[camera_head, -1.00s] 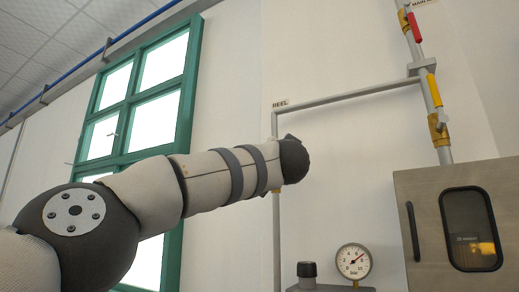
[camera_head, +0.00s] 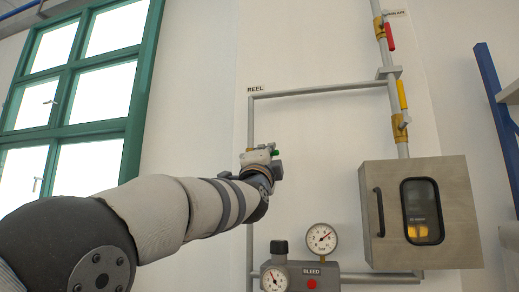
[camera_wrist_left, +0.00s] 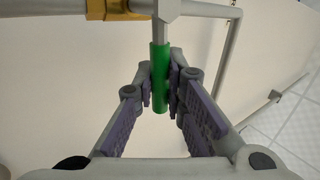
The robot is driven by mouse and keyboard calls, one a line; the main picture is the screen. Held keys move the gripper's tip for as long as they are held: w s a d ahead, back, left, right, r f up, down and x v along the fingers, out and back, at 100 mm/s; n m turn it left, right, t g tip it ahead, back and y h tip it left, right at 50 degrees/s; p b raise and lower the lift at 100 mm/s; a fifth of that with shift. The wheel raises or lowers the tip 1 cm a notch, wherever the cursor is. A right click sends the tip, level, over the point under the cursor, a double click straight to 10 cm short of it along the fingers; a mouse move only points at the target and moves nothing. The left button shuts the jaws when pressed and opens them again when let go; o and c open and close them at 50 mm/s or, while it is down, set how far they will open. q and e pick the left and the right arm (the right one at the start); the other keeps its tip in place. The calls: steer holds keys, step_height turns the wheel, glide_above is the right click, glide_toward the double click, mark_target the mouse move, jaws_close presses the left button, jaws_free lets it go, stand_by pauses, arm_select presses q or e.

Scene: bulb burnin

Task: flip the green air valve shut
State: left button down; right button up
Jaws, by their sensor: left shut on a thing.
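The green air valve's handle (camera_wrist_left: 160,78) is a green sleeve on a grey lever in the left wrist view. Its brass body (camera_wrist_left: 108,10) sits on a grey pipe at the top. The handle lies across the pipe's line in that view. My left gripper (camera_wrist_left: 161,92) is shut on the green sleeve, with a purple-padded finger on each side. In the head view my left gripper (camera_head: 262,157) is at the REEL pipe, and a bit of green (camera_head: 275,153) shows by its fingers. Most of the valve is hidden there. My right gripper is not in view.
A red-handled valve (camera_head: 390,37) and a yellow-handled valve (camera_head: 402,96) are on the right pipe. A steel cabinet (camera_head: 447,213) is below them. Gauges (camera_head: 321,239) and a bleed unit (camera_head: 330,278) stand below my gripper. The wall between the pipes is clear.

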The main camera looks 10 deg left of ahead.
arm_select(q)
steer(key=shift+f+m+h, duration=0.1)
steer(key=shift+m+h, duration=0.6)
steer(key=shift+m, duration=0.2)
steer(key=shift+f, duration=0.15)
steer(key=c, duration=1.6)
jaws_free()
steer(key=shift+c, duration=0.2)
steer(key=v, duration=1.2)
steer(key=shift+a, duration=0.1)
